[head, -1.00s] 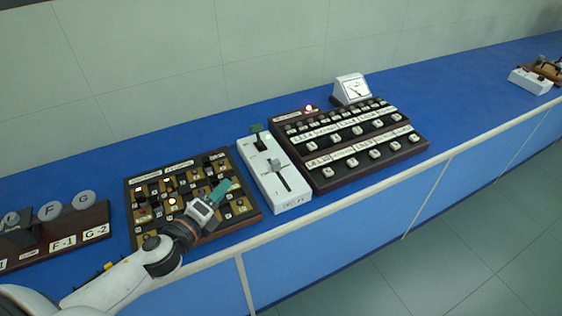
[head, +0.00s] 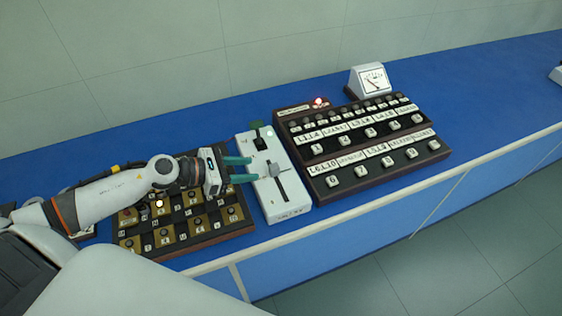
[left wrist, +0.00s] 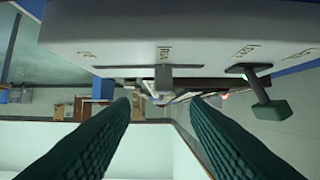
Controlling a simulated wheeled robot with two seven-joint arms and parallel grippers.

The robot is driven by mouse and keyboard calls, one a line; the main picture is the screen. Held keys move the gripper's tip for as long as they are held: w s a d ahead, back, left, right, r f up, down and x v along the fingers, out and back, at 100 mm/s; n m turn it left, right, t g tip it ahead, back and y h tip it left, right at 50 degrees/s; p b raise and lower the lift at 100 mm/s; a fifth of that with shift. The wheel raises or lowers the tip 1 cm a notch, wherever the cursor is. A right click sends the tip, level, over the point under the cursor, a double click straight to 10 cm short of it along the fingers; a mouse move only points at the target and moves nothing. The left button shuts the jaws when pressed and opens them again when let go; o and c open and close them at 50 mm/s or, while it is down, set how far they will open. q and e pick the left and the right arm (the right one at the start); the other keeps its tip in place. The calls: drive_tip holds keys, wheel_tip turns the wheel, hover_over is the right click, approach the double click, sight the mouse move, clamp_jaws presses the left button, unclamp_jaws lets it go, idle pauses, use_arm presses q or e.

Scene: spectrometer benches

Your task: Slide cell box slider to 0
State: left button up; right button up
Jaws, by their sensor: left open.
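The white cell box (head: 289,208) stands on the blue bench in the middle of the head view. Its grey slider knob (head: 275,169) sits on a dark slot, roughly midway along it. My left gripper (head: 253,168) comes in from the left with its teal fingers spread and empty. The fingertips are at the box's left side, pointing at the knob, which appears just beyond them. In the left wrist view the box (left wrist: 200,25) fills the top, with a grey knob (left wrist: 163,78) ahead between the fingers (left wrist: 158,105). The scale markings are too small to read surely. My right gripper is out of view.
A dark switch panel (head: 180,242) lies under my left arm. A green-tipped lever (head: 257,126) stands at the box's far end. A tiered button panel (head: 362,160) is close on the right, with a white meter (head: 368,80) behind. Bare blue bench (head: 480,85) lies farther right.

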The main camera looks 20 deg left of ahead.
sight(270, 167)
use_arm(q)
drive_tip(key=x, duration=0.1)
drive_tip(key=p+x, duration=0.1)
drive_tip(key=x, duration=0.1)
drive_tip(key=shift+w+r, duration=0.15)
drive_tip(key=shift+r, duration=0.05)
drive_tip(key=p+x, duration=0.1)
drive_tip(key=x, duration=0.5)
drive_tip(key=shift+w+a+f, duration=0.1)
drive_tip(key=shift+f, duration=0.1)
drive_tip(key=shift+w+d+f+p, duration=0.25)
drive_tip(key=shift+w+d+p, duration=0.05)
drive_tip(key=shift+d, duration=0.05)
drive_tip(key=shift+w+f, duration=0.1)
drive_tip(key=c, duration=0.7)
clamp_jaws()
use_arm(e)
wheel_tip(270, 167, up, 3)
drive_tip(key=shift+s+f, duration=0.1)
